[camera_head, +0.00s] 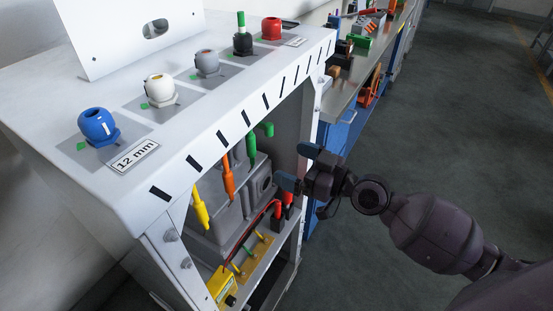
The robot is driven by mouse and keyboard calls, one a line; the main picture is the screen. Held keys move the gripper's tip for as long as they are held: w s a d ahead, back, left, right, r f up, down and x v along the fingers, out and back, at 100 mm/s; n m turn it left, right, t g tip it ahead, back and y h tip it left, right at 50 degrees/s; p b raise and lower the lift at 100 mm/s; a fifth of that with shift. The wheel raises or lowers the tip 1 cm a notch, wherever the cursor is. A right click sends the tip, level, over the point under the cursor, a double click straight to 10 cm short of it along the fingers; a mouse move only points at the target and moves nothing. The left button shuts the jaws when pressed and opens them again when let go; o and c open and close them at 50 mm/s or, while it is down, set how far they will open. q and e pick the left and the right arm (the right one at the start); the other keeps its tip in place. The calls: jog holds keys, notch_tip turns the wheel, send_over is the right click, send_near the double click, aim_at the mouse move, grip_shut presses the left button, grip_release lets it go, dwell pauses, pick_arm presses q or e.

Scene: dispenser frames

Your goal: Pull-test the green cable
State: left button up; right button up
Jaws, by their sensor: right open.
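The green cable (252,148) hangs inside the white cabinet, below its top panel. A green stub (241,19) stands up out of the black cable gland (243,44) on the top. My right gripper (297,166) is open and empty, with blue fingertips. In the picture it is to the right of the green cable, near the cabinet's open front, and apart from the cable. My left gripper is not in view.
The cabinet top (60,90) carries blue, white, grey and red glands beside the black one. An orange cable (228,178) and a yellow cable (200,208) hang left of the green one. Grey boxes (215,215) stand behind. A workbench with a blue side stands beyond; open floor lies right.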

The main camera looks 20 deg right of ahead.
aim_at(255, 148)
jog(key=p+x, duration=0.2)
jog(key=x, duration=0.4)
jog(key=shift+w+a+r, duration=0.15)
jog(key=shift+w, duration=0.15)
jog(key=shift+x, duration=1.5)
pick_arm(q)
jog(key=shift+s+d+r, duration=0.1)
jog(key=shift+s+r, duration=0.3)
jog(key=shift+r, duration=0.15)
pick_arm(e)
jog(key=shift+x, duration=0.9)
jog(key=shift+c, duration=0.2)
grip_shut()
